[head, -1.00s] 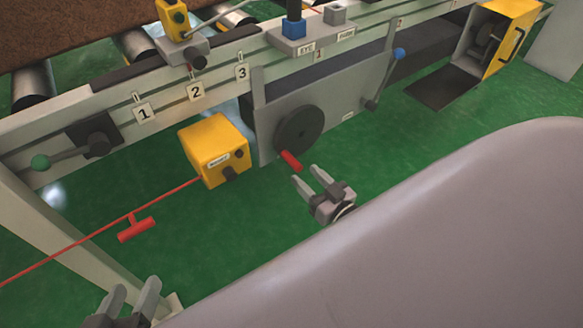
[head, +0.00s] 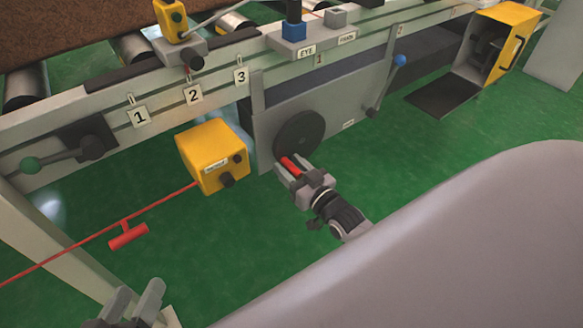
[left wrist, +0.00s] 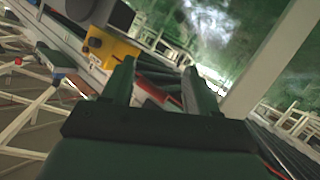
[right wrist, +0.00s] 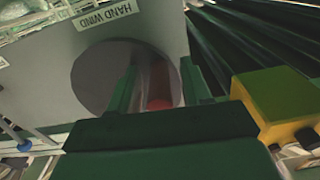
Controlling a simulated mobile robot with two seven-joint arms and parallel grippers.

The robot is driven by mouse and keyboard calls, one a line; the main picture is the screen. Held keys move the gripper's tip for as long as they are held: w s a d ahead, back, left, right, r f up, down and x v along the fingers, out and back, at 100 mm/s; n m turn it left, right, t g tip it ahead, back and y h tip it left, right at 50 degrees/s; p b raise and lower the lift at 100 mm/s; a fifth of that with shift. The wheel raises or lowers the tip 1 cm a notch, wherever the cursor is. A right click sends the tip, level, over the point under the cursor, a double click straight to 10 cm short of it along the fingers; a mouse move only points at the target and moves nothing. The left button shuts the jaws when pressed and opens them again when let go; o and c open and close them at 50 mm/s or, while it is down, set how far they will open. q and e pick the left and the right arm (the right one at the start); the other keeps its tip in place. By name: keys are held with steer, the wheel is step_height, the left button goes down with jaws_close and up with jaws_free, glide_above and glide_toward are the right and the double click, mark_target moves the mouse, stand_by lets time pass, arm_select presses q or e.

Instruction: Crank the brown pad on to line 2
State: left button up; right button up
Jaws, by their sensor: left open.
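The brown pad (head: 75,28) lies on rollers at the top left of the head view, partly cut off. The line 2 plate (head: 193,94) is on the rail between plates 1 (head: 139,117) and 3 (head: 240,76). A dark round crank wheel (head: 299,134) with a red handle (head: 290,166) sits on a grey panel. My right gripper (head: 289,165) has its fingers either side of the handle. In the right wrist view the red handle (right wrist: 158,95) is between the fingers, with gaps beside it. My left gripper (head: 137,290) is open and empty at the bottom left.
A yellow box (head: 212,157) stands left of the wheel, with a red cord and red T-handle (head: 128,236). A yellow open cabinet (head: 498,45) is at the upper right.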

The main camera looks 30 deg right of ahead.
jaws_close()
steer(key=shift+r, duration=0.15)
